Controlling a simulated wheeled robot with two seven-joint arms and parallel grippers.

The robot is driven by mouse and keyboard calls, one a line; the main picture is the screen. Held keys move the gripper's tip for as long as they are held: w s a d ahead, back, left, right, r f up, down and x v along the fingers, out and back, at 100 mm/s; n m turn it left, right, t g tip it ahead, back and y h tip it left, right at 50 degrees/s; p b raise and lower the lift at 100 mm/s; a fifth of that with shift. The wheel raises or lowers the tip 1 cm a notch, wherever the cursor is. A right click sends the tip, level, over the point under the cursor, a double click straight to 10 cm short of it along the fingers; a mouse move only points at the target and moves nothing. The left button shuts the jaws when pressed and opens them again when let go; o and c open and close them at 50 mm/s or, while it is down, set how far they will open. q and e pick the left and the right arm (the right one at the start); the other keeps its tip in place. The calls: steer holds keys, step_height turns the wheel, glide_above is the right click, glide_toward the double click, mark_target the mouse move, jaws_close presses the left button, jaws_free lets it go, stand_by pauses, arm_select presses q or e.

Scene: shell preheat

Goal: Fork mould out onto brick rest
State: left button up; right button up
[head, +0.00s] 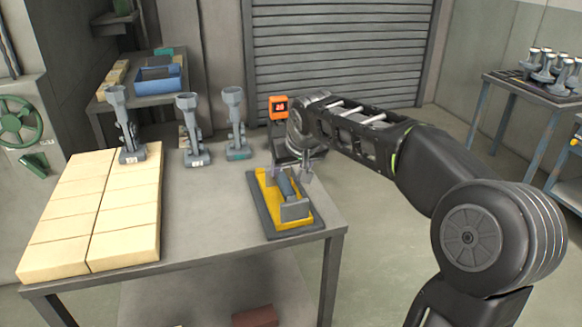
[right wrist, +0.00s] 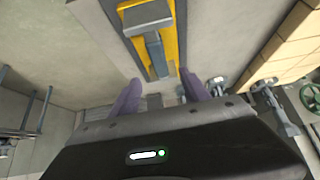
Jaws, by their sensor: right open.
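A grey fork-like tool with a bar handle (head: 287,187) lies in a yellow holder (head: 268,196) on a dark base at the table's right. My right gripper (head: 293,172) is above the far end of the tool. In the right wrist view its purple fingers (right wrist: 158,92) are apart, with the handle (right wrist: 156,52) ahead and roughly between them. No grip on it shows. A grey cup-topped mould (head: 126,125) stands upright on the far end of the pale brick rest (head: 95,215). Two similar moulds (head: 189,130) (head: 236,122) stand right of it. My left gripper is out of view.
An orange display (head: 279,106) stands behind the yellow holder, beside my right arm. A back table holds a blue bin (head: 158,79). A rack at right carries several grey moulds (head: 553,68). The table (head: 205,215) between bricks and holder is clear.

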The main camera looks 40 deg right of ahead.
mark_target(284, 181)
steer(key=shift+b+x, duration=1.3)
steer(key=shift+x, duration=3.35)
jaws_close()
step_height(284, 181, up, 8)
steer(key=p, duration=0.6)
steer(key=shift+r, duration=0.1)
steer(key=c, duration=0.8)
jaws_free()
jaws_close()
